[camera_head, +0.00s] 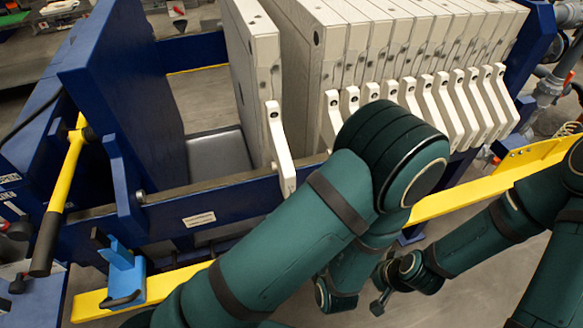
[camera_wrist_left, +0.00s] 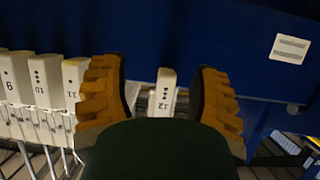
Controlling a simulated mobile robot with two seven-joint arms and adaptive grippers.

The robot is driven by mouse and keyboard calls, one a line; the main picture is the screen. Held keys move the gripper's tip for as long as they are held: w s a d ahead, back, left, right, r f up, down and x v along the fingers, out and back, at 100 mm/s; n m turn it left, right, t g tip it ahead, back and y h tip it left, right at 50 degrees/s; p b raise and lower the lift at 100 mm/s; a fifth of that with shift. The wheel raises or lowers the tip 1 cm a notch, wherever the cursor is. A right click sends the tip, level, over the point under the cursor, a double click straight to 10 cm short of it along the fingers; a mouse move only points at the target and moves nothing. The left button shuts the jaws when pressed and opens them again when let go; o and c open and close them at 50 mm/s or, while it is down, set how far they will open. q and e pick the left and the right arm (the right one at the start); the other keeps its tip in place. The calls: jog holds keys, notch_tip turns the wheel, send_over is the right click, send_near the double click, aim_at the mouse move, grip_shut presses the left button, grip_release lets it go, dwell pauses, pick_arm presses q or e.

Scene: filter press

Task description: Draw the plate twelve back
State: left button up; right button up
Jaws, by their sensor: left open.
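White plate twelve is numbered 12 on its handle (camera_wrist_left: 162,98) in the left wrist view. My left gripper (camera_wrist_left: 163,95) is open, its two orange ribbed fingers on either side of that handle in the picture. Contact cannot be seen. A gap separates twelve from plate eleven (camera_wrist_left: 74,90). In the head view, a white plate (camera_head: 258,70) stands apart at the left of the pack and appears to be twelve. Its handle (camera_head: 278,145) hangs over the blue side beam. My left gripper is hidden behind my arm there. My right gripper (camera_head: 380,302) shows small and dark at lower middle.
Several white plates (camera_head: 345,35) stand close together to the right. A blue end plate (camera_head: 125,90) stands left, with open space between it and the lone plate. A yellow rail (camera_head: 480,185) runs along the front. A yellow lever (camera_head: 66,180) sticks out at left.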

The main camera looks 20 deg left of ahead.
aim_at(292, 176)
pick_arm(q)
notch_tip(292, 176, up, 8)
jog(key=s+d+t+y, duration=0.1)
jog(key=s+t+y, duration=0.1)
jog(key=t+y, duration=0.1)
jog(key=shift+n, duration=0.3)
jog(key=p+x, duration=0.2)
jog(key=x, duration=1.1)
jog(key=shift+w+a, duration=0.2)
jog(key=shift+w, duration=0.1)
